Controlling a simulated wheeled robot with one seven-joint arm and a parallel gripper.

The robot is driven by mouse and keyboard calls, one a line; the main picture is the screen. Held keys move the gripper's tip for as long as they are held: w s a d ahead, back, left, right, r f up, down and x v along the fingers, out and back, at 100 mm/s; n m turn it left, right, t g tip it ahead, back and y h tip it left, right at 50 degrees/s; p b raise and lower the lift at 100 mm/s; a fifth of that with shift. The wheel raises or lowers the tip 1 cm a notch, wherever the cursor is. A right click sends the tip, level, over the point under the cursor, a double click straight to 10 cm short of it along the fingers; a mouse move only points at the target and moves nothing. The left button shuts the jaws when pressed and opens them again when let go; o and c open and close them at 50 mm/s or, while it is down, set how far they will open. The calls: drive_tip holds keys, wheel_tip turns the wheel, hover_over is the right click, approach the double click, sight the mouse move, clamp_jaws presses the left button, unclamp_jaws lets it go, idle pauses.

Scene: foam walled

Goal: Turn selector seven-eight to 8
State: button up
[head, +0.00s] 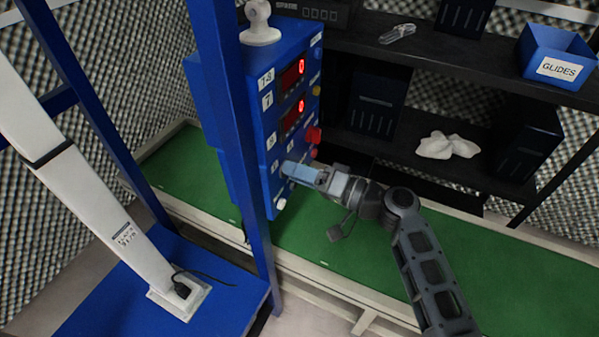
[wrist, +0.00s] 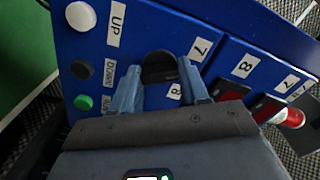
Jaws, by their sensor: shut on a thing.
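The blue control panel (head: 262,120) stands on the green bench, with its labelled face toward my arm. The selector is a round black knob (wrist: 158,66) between a label "7" (wrist: 200,49) and a label "8" (wrist: 174,91) in the wrist view. My gripper (wrist: 161,73) has its two blue fingers on either side of the knob, shut on it. In the head view my gripper (head: 296,171) is against the lower part of the panel and hides the knob. Which label the knob points to cannot be made out.
Beside the selector are a white button (wrist: 81,16) by "UP", a dark button (wrist: 81,69) and a green button (wrist: 83,102). Two red displays (head: 292,74) read 0. A blue post (head: 228,100) stands left of the panel. Dark shelves (head: 440,62) hold a GLIDES bin (head: 556,54).

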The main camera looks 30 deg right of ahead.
drive_tip(key=shift+c, duration=1.2)
drive_tip(key=shift+m, duration=0.4)
drive_tip(key=shift+m+p, duration=1.85)
drive_tip(key=shift+m, duration=3.65)
drive_tip(key=o, duration=1.1)
drive_tip(key=shift+c, duration=0.2)
